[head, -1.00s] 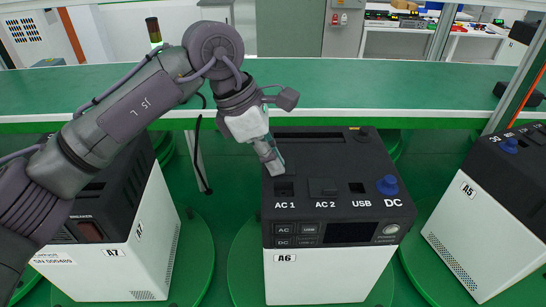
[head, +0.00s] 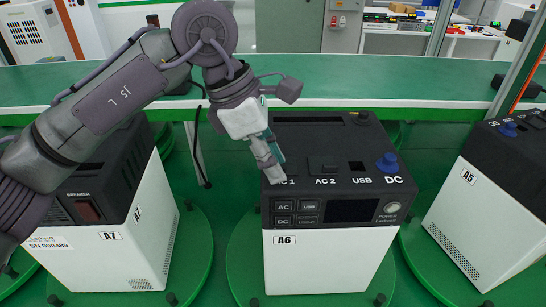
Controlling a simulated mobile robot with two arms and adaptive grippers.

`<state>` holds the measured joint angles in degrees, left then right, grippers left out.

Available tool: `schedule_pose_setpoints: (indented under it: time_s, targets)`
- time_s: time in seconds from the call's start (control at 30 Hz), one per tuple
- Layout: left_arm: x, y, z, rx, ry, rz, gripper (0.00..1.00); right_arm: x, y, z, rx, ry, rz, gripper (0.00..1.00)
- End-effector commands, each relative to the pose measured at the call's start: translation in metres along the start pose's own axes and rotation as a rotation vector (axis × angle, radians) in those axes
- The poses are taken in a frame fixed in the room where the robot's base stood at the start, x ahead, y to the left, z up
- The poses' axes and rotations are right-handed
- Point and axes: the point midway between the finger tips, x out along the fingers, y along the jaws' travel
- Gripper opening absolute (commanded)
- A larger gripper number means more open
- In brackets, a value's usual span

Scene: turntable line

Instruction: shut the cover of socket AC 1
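The power station A6 (head: 335,262) stands upright in the middle, with its dark top panel facing me. Socket AC 1 is at the left of the panel, and its label is partly covered by my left gripper. The socket and its cover are mostly hidden, so I cannot tell how the cover stands. My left gripper (head: 274,174) points down at AC 1, its narrow fingers close together with nothing visible between them. I cannot tell whether it touches the cover. Socket AC 2 (head: 323,164) is beside it to the right. My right gripper is out of view.
A USB socket (head: 357,168) and a blue DC plug or cap (head: 387,162) are further right on the panel. Power stations A7 (head: 105,262) and A5 (head: 480,220) stand at left and right on green discs. A green table (head: 400,88) runs behind.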

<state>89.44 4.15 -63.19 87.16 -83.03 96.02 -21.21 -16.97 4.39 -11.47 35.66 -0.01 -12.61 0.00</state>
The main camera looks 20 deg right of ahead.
Motion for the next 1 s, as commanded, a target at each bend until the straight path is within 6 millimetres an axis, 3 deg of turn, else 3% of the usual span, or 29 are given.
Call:
schedule_pose_setpoints:
  time_s: [0.37,0.8,1.0]
  targets:
    - [-0.010,0.002,0.000,-0.002,-0.001,0.006,0.33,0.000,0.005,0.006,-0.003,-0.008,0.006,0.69]
    - [-0.096,0.000,0.000,-0.002,-0.001,0.006,0.33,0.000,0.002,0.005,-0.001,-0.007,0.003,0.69]
    - [-0.117,-0.001,0.000,-0.002,-0.001,0.003,0.33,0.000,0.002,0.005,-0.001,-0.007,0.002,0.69]
